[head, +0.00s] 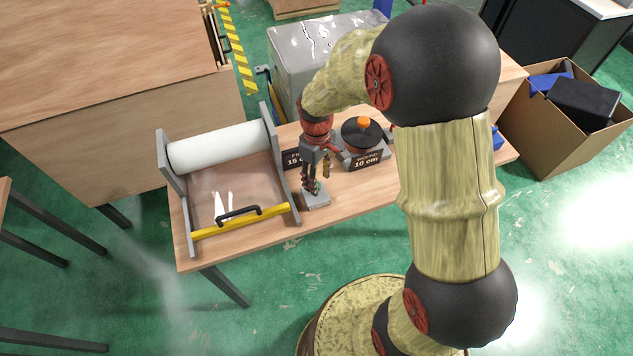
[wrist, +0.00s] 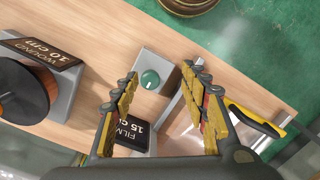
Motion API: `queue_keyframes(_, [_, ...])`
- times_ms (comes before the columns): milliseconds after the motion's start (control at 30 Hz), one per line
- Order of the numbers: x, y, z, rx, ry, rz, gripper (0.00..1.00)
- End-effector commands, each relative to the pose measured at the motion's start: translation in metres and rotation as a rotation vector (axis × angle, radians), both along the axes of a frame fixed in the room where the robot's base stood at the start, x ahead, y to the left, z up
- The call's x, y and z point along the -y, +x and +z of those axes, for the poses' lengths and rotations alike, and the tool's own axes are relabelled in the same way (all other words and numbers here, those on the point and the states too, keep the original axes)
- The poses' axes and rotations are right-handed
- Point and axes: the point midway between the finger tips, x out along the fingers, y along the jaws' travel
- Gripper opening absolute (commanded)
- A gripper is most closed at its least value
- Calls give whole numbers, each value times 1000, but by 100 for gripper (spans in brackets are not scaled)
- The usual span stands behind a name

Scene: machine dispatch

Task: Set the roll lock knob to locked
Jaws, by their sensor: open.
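The roll lock knob (wrist: 150,79) is a round green knob on a small grey box (wrist: 151,64) in the wrist view. A small pale mark shows on its face, but I cannot read the setting. The grey box also shows in the head view (head: 319,200), at the table's front edge to the right of the roll frame; there my gripper hides the knob. My gripper (head: 312,188) points down above the box. In the wrist view my gripper (wrist: 159,76) is open, its two fingers apart with the knob between their tips in the picture. Contact cannot be told.
A white film roll (head: 220,148) sits in a grey frame with a yellow bar (head: 240,221) and black handle, left of the box. A black disc with an orange knob (head: 363,124) stands to the right, behind a "WOUND 10 cm" sign (head: 366,160). A "FILM 15 cm" sign (wrist: 131,133) stands close by.

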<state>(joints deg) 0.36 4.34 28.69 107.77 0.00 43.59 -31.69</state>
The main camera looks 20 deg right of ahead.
Motion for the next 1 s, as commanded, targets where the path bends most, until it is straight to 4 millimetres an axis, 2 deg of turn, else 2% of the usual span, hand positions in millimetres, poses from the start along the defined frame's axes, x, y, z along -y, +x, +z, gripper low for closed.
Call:
queue_keyframes(33, [0,14,2,26,3,48,45])
queue_keyframes(133, [0,30,9,65,6,137,45])
queue_keyframes(367, [0,32,5,76,9,240,45])
queue_keyframes(800, [0,31,-55,74,10,240,45])
queue_keyframes(1000, [0,32,-68,76,9,240,45])
